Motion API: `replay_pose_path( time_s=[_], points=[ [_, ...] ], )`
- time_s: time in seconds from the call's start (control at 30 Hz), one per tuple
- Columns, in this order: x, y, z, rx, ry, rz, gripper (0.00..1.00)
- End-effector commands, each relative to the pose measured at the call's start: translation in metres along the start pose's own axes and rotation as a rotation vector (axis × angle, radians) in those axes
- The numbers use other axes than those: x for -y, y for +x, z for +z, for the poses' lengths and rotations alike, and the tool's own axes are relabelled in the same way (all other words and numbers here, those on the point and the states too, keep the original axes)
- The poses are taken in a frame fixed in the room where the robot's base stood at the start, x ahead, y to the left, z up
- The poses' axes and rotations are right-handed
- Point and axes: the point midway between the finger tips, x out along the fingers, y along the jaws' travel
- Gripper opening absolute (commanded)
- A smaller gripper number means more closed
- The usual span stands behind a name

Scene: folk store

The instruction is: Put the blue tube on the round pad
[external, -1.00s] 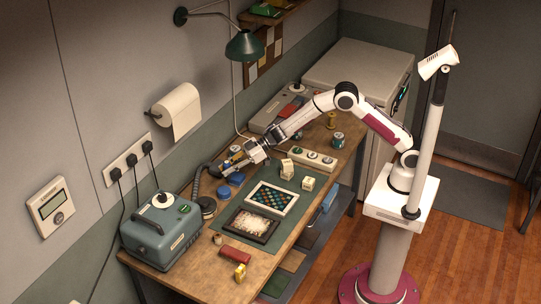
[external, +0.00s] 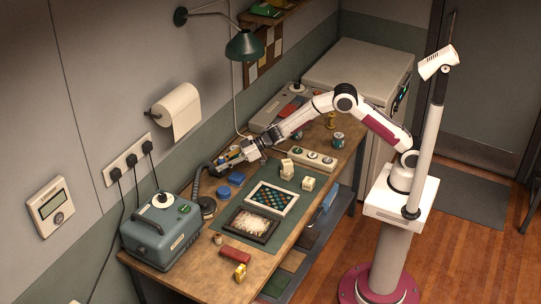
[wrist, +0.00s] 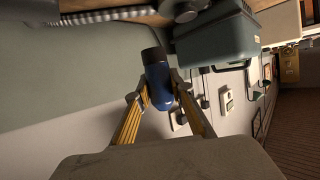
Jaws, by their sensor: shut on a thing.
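The blue tube (wrist: 158,88) has a dark cap and sits between the two yellow fingers of my gripper (wrist: 160,98) in the wrist view. My gripper is shut on it. In the external view my gripper (external: 229,157) is over the back left part of the workbench, raised above the surface, with the tube small and partly hidden there.
A teal box (external: 160,235) stands front left. A patterned tray (external: 272,198), a dark tray (external: 251,224) and pale blocks (external: 308,183) occupy the middle. The wall is close behind.

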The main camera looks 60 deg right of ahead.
Motion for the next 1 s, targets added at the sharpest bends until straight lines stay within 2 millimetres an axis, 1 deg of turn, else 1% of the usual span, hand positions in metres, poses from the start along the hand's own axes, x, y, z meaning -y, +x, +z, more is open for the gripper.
replay_pose_path(
  time_s=[0.3, 0.43, 0.53, 0.87, 1.0],
  points=[
    [0.0, 0.015, 0.037, 0.004, 0.002, 0.0, 0.1],
    [0.0, 0.02, 0.049, 0.001, 0.001, -0.001, 0.1],
    [0.0, 0.022, 0.054, 0.001, 0.002, 0.0, 0.1],
    [0.0, 0.022, 0.054, 0.0, 0.001, 0.0, 0.1],
    [0.0, 0.025, 0.061, 0.002, 0.0, 0.0, 0.1]
  ],
)
